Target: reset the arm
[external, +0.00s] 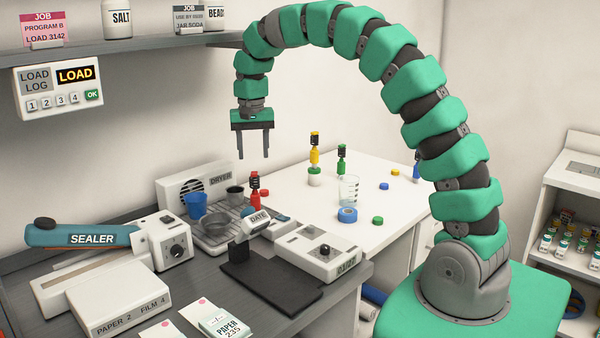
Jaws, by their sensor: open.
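My gripper (254,142) hangs at the end of my green, many-jointed arm in the external view. The arm arches high from its base at the lower right over to the left. The gripper points down with its two fingers apart and nothing between them. It is in the air above the back of the bench, above the dryer (190,181) and the small rack (222,236). It touches nothing that I can see.
A yellow-topped bottle (314,155), green bottle (341,160) and beaker (348,190) stand on the white table (300,222). A shelf (130,45) and load panel (58,87) are at upper left.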

